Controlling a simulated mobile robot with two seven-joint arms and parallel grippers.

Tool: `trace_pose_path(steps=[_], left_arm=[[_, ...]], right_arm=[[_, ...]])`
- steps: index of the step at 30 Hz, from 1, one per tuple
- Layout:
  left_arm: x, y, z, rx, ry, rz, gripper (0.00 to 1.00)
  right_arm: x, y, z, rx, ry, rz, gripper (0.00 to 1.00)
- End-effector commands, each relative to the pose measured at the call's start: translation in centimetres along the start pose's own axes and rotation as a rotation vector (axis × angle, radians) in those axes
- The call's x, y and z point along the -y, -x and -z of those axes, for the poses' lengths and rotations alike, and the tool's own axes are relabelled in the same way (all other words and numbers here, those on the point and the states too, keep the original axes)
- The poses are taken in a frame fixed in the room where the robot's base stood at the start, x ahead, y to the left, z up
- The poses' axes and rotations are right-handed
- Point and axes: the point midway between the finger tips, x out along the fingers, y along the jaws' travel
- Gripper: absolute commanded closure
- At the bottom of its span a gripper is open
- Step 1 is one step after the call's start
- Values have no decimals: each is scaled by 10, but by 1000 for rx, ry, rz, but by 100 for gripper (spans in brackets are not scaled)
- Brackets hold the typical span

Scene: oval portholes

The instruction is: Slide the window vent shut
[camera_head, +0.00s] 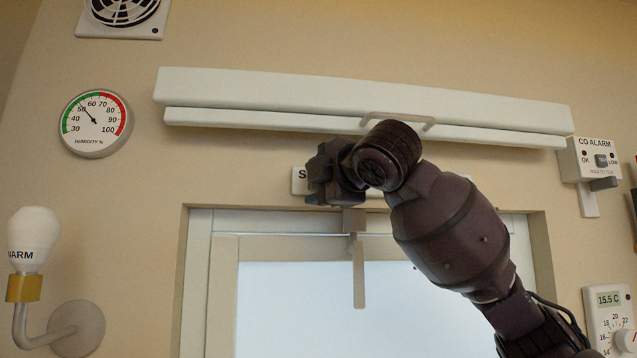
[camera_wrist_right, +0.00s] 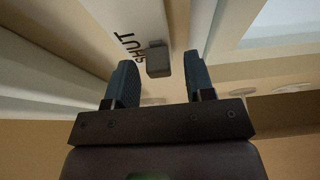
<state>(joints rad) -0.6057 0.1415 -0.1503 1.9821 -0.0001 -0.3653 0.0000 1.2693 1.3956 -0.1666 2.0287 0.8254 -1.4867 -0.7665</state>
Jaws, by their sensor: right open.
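The window vent is a pale strip above the window with dark lettering. In the right wrist view the strip (camera_wrist_right: 135,15) reads "SHUT", and a small dark grey knob (camera_wrist_right: 158,59) stands beside the word. My right gripper's two fingers (camera_wrist_right: 160,68) are open, one on each side of the knob in the picture, with gaps to both. I cannot tell how deep the knob sits between them. My left gripper is not in view.
A long white housing (camera_head: 350,93) with a bar handle (camera_head: 398,119) runs just above my right gripper. The window frame (camera_head: 198,285) lies below, with a hanging tab (camera_head: 359,275).

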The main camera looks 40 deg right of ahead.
Motion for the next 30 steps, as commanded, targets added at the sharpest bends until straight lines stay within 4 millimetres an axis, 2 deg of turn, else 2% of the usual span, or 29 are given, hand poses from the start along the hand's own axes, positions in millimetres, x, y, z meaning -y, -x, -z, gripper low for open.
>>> trace_pose_path(steps=[5, 8, 21, 30], left_arm=[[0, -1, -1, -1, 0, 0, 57], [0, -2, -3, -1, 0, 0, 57], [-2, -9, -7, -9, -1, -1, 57], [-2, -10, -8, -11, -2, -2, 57]], right_arm=[[0, 5, 0, 0, 0, -2, 51], [0, 15, -1, 2, 0, -3, 51], [0, 90, 0, 0, 1, -4, 51], [0, 108, 0, 0, 0, -1, 51]])
